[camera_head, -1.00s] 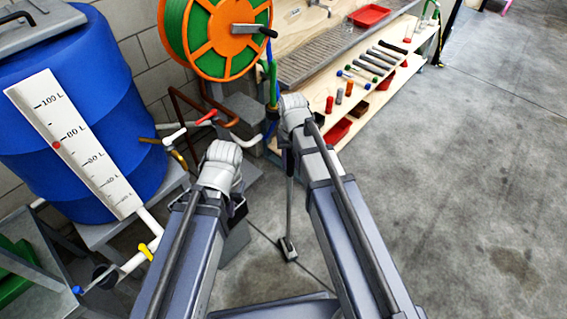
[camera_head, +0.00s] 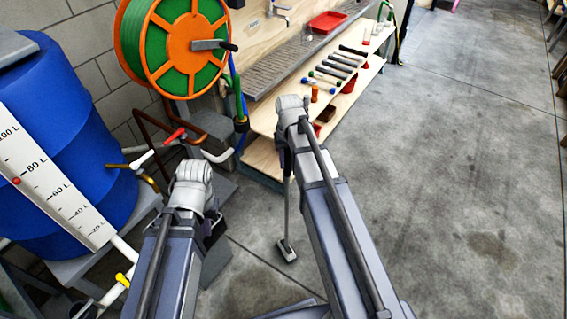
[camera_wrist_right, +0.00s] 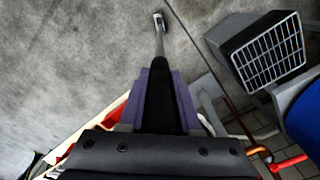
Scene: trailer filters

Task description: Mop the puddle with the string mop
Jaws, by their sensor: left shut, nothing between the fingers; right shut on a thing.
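My right gripper (camera_head: 286,165) is shut on a long thin grey handle (camera_head: 288,212) that hangs down towards the floor. It ends in a small pale grey head (camera_head: 287,250) at or just above the concrete; I cannot make out strings. In the right wrist view the dark grip (camera_wrist_right: 160,95) sits between the purple fingers and the head (camera_wrist_right: 158,18) is at the top. My left gripper (camera_head: 213,226) is mostly hidden by its own arm, shut and empty. A dark brownish patch (camera_head: 488,248) lies on the floor at right; I cannot tell if it is the puddle.
A blue drum (camera_head: 70,150) with a level scale stands at left. A hose reel (camera_head: 180,45) and a wooden bench (camera_head: 262,125) with tools are behind my arms. A grey box with a white grille (camera_wrist_right: 270,55) is beside the handle. The floor at right is open.

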